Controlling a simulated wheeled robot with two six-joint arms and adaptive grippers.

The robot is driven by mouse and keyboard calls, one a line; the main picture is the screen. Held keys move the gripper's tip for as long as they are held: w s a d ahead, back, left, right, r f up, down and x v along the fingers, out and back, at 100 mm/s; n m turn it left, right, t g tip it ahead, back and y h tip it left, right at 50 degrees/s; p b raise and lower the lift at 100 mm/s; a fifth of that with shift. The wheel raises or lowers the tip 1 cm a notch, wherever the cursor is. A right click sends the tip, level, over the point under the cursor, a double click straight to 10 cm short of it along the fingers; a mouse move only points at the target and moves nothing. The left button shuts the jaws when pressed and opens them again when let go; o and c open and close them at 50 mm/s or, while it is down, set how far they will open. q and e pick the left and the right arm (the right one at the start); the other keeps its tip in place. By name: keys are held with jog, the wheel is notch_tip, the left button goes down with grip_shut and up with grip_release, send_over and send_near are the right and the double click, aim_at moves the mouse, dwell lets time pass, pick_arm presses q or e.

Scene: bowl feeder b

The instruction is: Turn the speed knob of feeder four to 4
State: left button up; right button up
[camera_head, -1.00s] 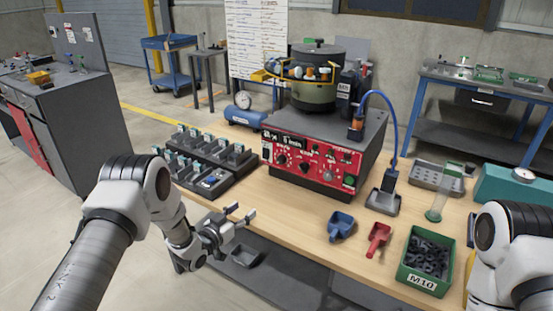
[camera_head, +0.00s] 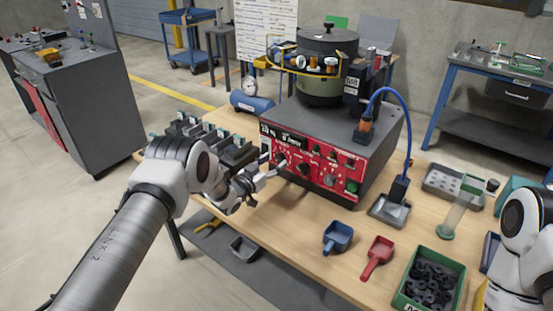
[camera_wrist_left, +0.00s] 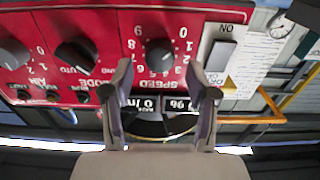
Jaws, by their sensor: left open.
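The feeder's red control panel (camera_head: 318,162) faces my left arm in the head view. In the left wrist view the panel appears upside down. Its black speed knob (camera_wrist_left: 160,53) sits inside a ring of white digits, with SPEED printed by it. I cannot make out which digit its pointer marks. My left gripper (camera_head: 273,166) is open and empty in front of the panel's left part. In the left wrist view its two fingertips (camera_wrist_left: 164,78) lie to either side of the speed knob and a little below it; contact cannot be told. My right gripper is out of view.
Beside the speed knob are a mode knob (camera_wrist_left: 76,56) and a white switch plate (camera_wrist_left: 220,50). The bowl (camera_head: 325,75) stands on the feeder. A blue scoop (camera_head: 337,237), a red scoop (camera_head: 377,257) and a green parts bin (camera_head: 430,280) stand in front, to the right.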

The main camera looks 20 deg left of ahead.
pick_arm(q)
jog(key=shift+f+x, duration=0.2)
jog(key=shift+x, duration=0.8)
jog(key=shift+s+r, duration=0.1)
jog(key=shift+c, duration=1)
grip_shut()
